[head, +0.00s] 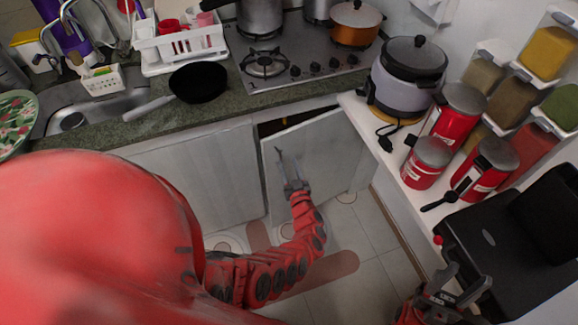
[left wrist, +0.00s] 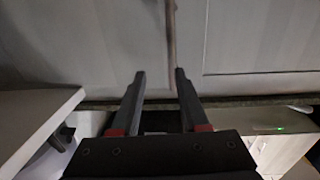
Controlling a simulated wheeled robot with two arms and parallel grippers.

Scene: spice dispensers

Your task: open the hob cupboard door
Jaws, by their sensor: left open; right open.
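The hob cupboard door (head: 325,150) is a pale grey panel under the counter, below the hob. In the head view it stands ajar, its left edge out from the frame, with a dark gap (head: 272,127) along its top left. My left gripper (head: 288,152) is open and empty in front of the door's left part; I cannot tell whether it touches. In the left wrist view, the left gripper (left wrist: 159,73) points its spread fingers at pale cupboard panels (left wrist: 260,40) with a vertical seam between them. My right gripper (head: 458,285) is open at the lower right, by the black appliance.
The hob (head: 300,65) with pots is on the green counter (head: 225,105). A closed cupboard panel (head: 200,175) lies left of the door. The white side counter (head: 400,160) on the right holds a cooker (head: 408,75), red canisters (head: 428,160) and a black appliance (head: 525,235).

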